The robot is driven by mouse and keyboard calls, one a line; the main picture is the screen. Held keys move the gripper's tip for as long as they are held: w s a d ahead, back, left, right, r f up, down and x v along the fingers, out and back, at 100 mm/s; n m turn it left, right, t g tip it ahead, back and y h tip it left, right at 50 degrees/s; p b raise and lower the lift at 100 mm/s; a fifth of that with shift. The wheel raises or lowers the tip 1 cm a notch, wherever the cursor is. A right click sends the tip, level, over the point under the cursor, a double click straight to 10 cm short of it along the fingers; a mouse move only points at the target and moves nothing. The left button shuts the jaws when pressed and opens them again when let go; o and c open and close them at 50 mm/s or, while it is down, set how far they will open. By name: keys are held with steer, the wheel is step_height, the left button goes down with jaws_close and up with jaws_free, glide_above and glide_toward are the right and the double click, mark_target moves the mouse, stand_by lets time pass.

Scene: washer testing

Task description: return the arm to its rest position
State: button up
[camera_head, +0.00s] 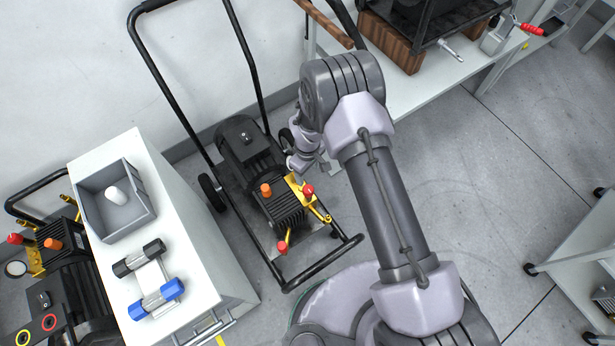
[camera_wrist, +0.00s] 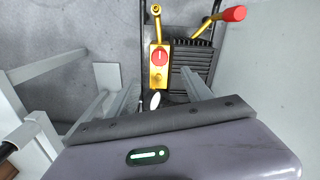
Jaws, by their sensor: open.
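My arm reaches up through the middle of the head view and bends down at its far end. My gripper (camera_head: 318,168) is beside the right side of the black pressure washer (camera_head: 270,190), partly hidden by my own arm. In the wrist view my gripper (camera_wrist: 160,80) has its two fingers spread apart, with nothing held between them. The washer's gold pump block (camera_wrist: 158,70) with a red knob shows just beyond the fingers. I cannot tell from these views how close the fingers are to it.
A white cabinet (camera_head: 190,240) at left bears a grey bin (camera_head: 130,222) with a white object inside, and a blue-and-grey part (camera_head: 155,300). A second washer (camera_head: 60,285) stands further left. A workbench (camera_head: 425,95) runs along the upper right. The floor (camera_head: 470,190) at right is open.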

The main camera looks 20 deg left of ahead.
step_height(320, 180, up, 4)
steer(key=shift+f+p, duration=0.15)
steer(key=shift+p, duration=0.2)
steer(key=w+d+r+m+t, duration=0.1)
steer(key=d+r+m, duration=0.25)
steer(key=r, duration=0.65)
steer(key=w+d+r+m+y, duration=0.15)
steer(key=d+r, duration=0.25)
steer(key=r, duration=0.6)
steer(key=d+r+m+t, duration=0.1)
steer(key=d+r+m, duration=0.2)
steer(key=r, duration=0.8)
steer(key=s+d+r+m+t, duration=0.1)
steer(key=s+d+r+m, duration=0.2)
steer(key=s+d+r, duration=0.1)
steer(key=s+d+r+m+t, duration=0.1)
steer(key=s+d+r+m, duration=0.2)
steer(key=s, duration=0.6)
steer(key=s+d+r+m+t, duration=0.1)
steer(key=s+d+r+m, duration=0.2)
steer(key=s+d+r, duration=0.2)
step_height(320, 180, up, 3)
steer(key=shift+s+f+t, duration=0.15)
steer(key=shift+s+t, duration=0.25)
steer(key=shift+s, duration=0.75)
steer(key=shift+y, duration=0.25)
